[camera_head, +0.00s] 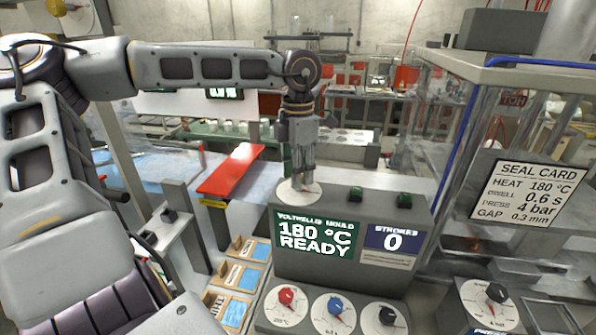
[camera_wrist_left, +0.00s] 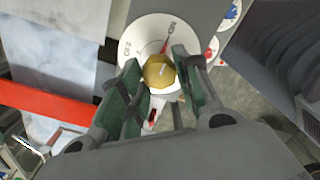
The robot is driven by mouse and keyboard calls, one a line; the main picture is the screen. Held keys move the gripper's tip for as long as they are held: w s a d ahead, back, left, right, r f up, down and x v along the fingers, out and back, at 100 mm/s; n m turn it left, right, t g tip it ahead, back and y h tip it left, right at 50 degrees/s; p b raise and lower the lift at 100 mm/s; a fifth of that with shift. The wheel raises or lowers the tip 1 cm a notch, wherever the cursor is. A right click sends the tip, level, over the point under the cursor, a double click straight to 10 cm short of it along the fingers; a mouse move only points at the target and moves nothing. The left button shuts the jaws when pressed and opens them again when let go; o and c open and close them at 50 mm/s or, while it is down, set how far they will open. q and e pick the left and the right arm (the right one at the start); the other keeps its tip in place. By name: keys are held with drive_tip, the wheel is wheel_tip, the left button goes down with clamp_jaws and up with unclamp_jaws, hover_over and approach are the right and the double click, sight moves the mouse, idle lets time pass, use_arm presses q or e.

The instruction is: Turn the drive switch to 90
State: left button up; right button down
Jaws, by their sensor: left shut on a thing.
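The drive switch is a gold knob (camera_wrist_left: 158,70) on a white round dial (camera_wrist_left: 138,33), seen in the left wrist view. My left gripper (camera_head: 303,181) reaches down from above onto the dial. Its two green-padded fingers (camera_wrist_left: 160,82) are shut on the knob from both sides. My right gripper is in neither view.
The control box shows a green "180 °C READY" screen (camera_head: 315,240) and a strokes screen reading 0 (camera_head: 389,242). Red, blue and black knobs sit below. A red bar (camera_head: 232,170) lies left; a seal card (camera_head: 528,190) hangs right.

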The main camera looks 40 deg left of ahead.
use_arm(q)
drive_tip(key=o, duration=1)
wheel_tip(320, 180, up, 12)
idle(0.4)
idle(0.6)
